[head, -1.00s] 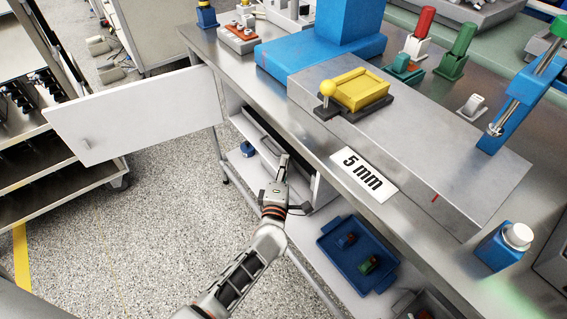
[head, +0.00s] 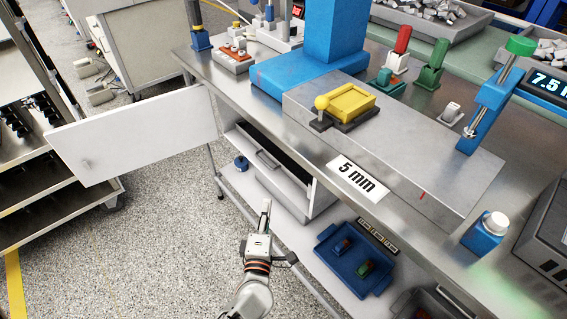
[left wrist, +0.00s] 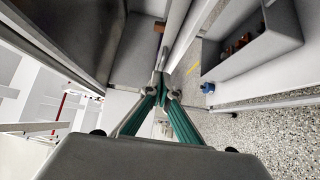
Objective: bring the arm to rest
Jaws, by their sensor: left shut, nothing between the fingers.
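My left gripper (head: 266,207) is in the lower middle of the head view, in front of the workbench and below its top edge. Its fingers are together and hold nothing. In the left wrist view its closed fingers (left wrist: 160,62) point away toward the bench's lower part. It looks apart from the bench and the cabinet; exact clearance is hard to tell. My right gripper is not in view.
An open white door (head: 135,135) juts out left of the bench. A blue tray (head: 335,268) with small breakers sits on the lower shelf. A yellow-topped fixture (head: 348,103) stands on the bench (head: 222,85). Speckled floor (head: 165,235) is clear at left.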

